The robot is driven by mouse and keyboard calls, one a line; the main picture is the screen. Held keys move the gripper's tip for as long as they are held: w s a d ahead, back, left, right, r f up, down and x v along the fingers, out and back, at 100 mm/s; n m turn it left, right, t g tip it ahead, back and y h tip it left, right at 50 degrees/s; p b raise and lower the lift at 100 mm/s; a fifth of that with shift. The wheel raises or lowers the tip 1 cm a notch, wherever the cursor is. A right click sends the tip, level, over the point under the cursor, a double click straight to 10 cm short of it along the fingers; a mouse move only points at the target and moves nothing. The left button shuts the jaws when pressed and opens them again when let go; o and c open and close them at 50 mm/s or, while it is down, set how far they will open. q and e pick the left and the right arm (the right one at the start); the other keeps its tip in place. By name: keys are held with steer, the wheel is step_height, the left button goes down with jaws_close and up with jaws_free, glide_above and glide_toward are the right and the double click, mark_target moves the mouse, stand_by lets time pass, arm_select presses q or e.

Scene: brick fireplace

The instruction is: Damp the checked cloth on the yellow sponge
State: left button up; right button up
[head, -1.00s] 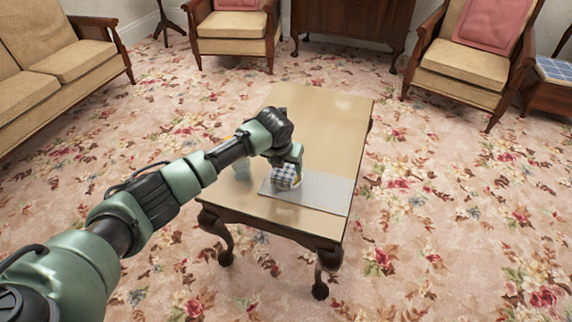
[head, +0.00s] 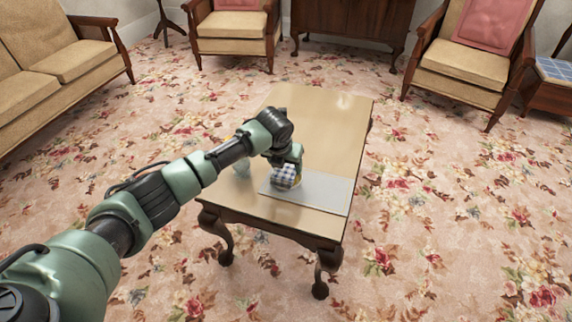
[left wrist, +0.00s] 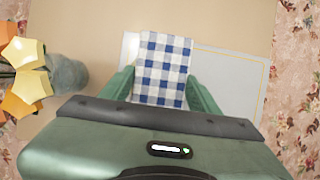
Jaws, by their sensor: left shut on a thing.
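The blue-and-white checked cloth (head: 285,177) is in my left gripper (head: 290,166), low over the grey board on the table. In the left wrist view the cloth (left wrist: 162,68) lies between the two green fingers, which are shut on it. The sponge is not clearly seen in either view; the cloth and gripper hide what is below. I cannot tell whether the cloth touches it. My right gripper is out of view.
The grey board (head: 325,192) lies on the near part of the wooden table (head: 325,125). A greyish vase (left wrist: 68,74) with yellow and orange flowers (left wrist: 24,52) stands left of the gripper. The table's far part is clear. Armchairs and a sofa stand well away.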

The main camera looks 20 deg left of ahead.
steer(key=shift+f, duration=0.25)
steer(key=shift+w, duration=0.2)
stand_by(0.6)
arm_select(q)
steer(key=shift+s, duration=0.1)
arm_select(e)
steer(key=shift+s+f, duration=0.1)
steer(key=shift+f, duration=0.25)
arm_select(q)
steer(key=shift+f, duration=0.1)
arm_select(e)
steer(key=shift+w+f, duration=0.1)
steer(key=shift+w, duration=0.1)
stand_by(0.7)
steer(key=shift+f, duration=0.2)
arm_select(q)
steer(key=shift+p, duration=0.35)
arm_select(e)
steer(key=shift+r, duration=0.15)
